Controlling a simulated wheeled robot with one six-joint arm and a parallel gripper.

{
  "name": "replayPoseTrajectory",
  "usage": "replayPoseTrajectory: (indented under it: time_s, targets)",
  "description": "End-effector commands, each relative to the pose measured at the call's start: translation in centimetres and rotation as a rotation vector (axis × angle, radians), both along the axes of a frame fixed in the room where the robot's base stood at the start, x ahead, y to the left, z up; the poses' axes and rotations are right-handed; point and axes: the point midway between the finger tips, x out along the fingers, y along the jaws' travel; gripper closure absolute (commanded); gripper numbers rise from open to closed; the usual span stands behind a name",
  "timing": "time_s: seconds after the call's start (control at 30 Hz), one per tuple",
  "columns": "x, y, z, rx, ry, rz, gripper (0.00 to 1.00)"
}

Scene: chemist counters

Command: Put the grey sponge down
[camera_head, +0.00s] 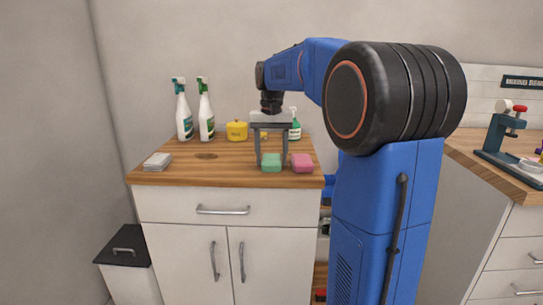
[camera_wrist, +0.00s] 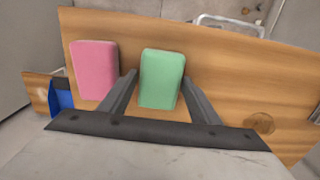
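A light grey, flat block (camera_head: 157,162), which looks like the grey sponge or a small stack, lies at the left front of the wooden counter (camera_head: 205,172). My gripper (camera_head: 271,160) is far to its right, over the counter's front right part. Its fingers point down and are spread, with no grey sponge between them. A green sponge (camera_head: 271,163) is between or just below the fingertips; it also shows between the fingers in the wrist view (camera_wrist: 161,78). I cannot tell whether the fingers touch it. The grey block is not seen in the wrist view.
A pink sponge (camera_head: 302,162) lies just right of the green one. Two spray bottles (camera_head: 183,117), a yellow container (camera_head: 237,130) and a green bottle (camera_head: 295,128) stand at the back. The counter between the grey block and my gripper is clear.

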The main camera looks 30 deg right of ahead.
Motion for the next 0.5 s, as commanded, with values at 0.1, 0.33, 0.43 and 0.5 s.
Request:
replayPoseTrajectory:
  time_s: [0.1, 0.33, 0.43, 0.5]
  targets:
    - [0.0, 0.0, 0.0, 0.0, 0.0, 0.0, 0.32]
    - [0.0, 0.0, 0.1, 0.0, 0.0, 0.0, 0.32]
    - [0.0, 0.0, 0.6, -0.001, -0.001, 0.0, 0.32]
    - [0.1, 0.0, 1.4, 0.0, -0.002, 0.0, 0.32]
